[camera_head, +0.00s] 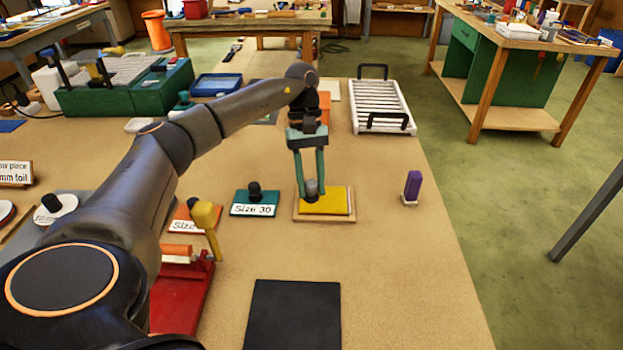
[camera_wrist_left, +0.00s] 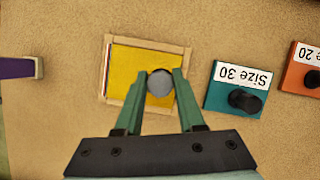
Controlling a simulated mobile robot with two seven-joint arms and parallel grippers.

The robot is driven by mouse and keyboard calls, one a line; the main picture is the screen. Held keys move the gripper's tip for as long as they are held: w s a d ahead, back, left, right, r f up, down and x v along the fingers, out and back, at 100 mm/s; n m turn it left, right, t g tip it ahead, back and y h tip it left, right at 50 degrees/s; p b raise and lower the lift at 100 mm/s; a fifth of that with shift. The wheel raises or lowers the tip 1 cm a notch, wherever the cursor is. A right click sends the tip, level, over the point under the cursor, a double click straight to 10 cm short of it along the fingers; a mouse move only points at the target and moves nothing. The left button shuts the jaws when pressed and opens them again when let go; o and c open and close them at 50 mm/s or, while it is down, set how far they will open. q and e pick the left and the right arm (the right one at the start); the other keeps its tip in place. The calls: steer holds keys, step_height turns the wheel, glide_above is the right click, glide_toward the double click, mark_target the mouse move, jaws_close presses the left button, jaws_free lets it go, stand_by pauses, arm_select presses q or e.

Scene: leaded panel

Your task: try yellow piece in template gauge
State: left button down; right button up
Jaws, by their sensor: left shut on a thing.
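The yellow piece (camera_head: 335,202) is a flat yellow plate with a grey knob. My left gripper (camera_head: 311,187) is shut on that knob (camera_wrist_left: 160,84), with its green fingers on either side. The yellow piece (camera_wrist_left: 128,68) lies over the template gauge (camera_head: 325,217), a shallow wooden frame. In the wrist view the gauge's rim (camera_wrist_left: 150,42) shows around the plate, with a thin dark and pale strip along the left side. I cannot tell whether the plate sits fully down in the frame. The fingers hide part of the plate's near side. My right gripper is out of view.
A teal block marked Size 30 (camera_head: 255,203) stands left of the gauge, with an orange size block (camera_head: 184,226) beyond it. A purple-handled tool (camera_head: 412,186) stands to the right. A white rack (camera_head: 381,107) lies behind. A black mat (camera_head: 292,314) lies in front.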

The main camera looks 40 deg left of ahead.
arm_select(q)
steer(key=shift+f, duration=0.15)
steer(key=shift+c, duration=2.2)
jaws_free()
steer(key=v, duration=0.4)
steer(key=shift+w+r+b, duration=0.15)
steer(key=shift+r+b, duration=0.15)
steer(key=p+v, duration=0.3)
steer(key=v, duration=0.5)
steer(key=shift+f, duration=0.1)
